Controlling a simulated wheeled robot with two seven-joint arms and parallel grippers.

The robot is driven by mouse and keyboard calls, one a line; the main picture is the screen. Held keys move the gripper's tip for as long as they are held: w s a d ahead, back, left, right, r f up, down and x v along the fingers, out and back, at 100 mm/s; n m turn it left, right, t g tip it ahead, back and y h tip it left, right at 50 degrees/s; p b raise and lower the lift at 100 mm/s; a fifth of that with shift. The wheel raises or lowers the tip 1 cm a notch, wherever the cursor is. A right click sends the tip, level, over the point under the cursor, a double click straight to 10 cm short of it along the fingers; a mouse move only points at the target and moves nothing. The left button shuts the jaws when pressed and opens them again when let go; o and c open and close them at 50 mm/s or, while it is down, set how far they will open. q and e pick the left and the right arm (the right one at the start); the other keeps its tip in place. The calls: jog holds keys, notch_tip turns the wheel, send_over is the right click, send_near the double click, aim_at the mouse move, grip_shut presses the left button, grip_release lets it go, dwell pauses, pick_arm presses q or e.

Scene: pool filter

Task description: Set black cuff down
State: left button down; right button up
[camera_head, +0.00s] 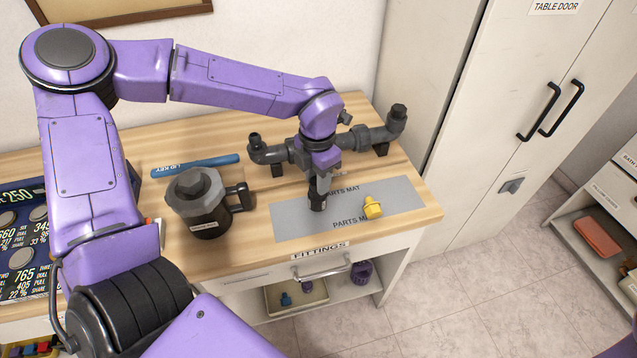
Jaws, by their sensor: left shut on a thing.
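My left arm comes in from the left, and its gripper (322,184) points down over the grey parts mat (290,222) on the wooden bench. The gripper is shut on the black cuff (317,203), a small dark piece below the fingers. The cuff is at the mat's surface or just above it; I cannot tell whether it touches. It hides part of the mat's middle. A yellow fitting (372,207) lies on the mat to the right of the cuff. My right gripper is not in view.
A dark filter pot (205,205) with a handle stands left of the mat. A blue lid key (195,166) lies behind it. Grey pipework (378,135) runs along the bench's back, behind my gripper. A fittings drawer (320,262) is below the mat. Tall cabinet doors (500,90) stand at right.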

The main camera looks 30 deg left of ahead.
pick_arm(q)
jog(key=shift+w+f, duration=0.15)
jog(key=shift+f, duration=1.7)
jog(key=shift+f, duration=0.15)
jog(key=c, duration=0.8)
grip_release()
jog(key=shift+o, duration=0.2)
notch_tip(320, 180, up, 12)
jog(key=shift+r+b, duration=0.25)
jog(key=shift+b, duration=0.2)
